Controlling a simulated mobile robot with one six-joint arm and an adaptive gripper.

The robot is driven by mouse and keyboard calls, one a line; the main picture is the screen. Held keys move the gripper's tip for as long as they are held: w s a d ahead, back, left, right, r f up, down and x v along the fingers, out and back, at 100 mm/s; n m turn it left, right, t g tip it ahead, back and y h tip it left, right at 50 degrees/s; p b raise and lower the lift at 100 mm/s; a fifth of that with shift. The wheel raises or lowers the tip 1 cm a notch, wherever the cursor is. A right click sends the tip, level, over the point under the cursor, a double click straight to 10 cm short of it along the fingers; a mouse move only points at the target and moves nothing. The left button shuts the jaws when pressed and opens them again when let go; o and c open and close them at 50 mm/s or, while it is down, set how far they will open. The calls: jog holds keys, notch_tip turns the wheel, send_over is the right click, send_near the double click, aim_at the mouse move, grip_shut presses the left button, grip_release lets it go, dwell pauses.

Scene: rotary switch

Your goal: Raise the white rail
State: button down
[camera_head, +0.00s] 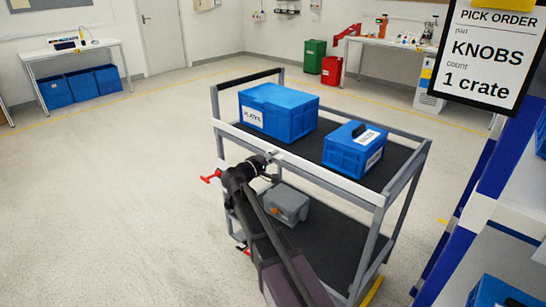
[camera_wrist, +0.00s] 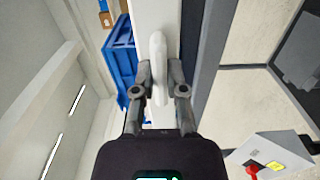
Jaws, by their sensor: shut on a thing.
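The white rail (camera_head: 325,175) runs along the near long side of the cart's top shelf, between the grey posts. In the wrist view the rail (camera_wrist: 141,20) runs top to bottom, with a rounded white handle (camera_wrist: 157,45) on its face. My gripper (camera_wrist: 160,75) is shut on the handle, one finger on each side. In the head view my gripper (camera_head: 271,160) is at the rail left of its middle, and my arm covers part of the cart below. The grip's contact is too small to see there.
The cart's top shelf holds a large blue crate (camera_head: 279,111) and a smaller blue crate (camera_head: 354,149), close behind the rail. A grey box (camera_head: 287,205) sits on the lower shelf. A red lever (camera_head: 210,178) sticks out at left. A blue rack (camera_head: 470,215) stands at right; left floor is clear.

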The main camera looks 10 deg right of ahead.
jog(key=shift+w+r, duration=0.15)
jog(key=c, duration=0.7)
grip_release()
jog(key=shift+r, duration=0.1)
jog(key=shift+s+a, duration=0.1)
jog(key=shift+s, duration=0.1)
jog(key=shift+v, duration=5.85)
jog(key=shift+f, duration=0.2)
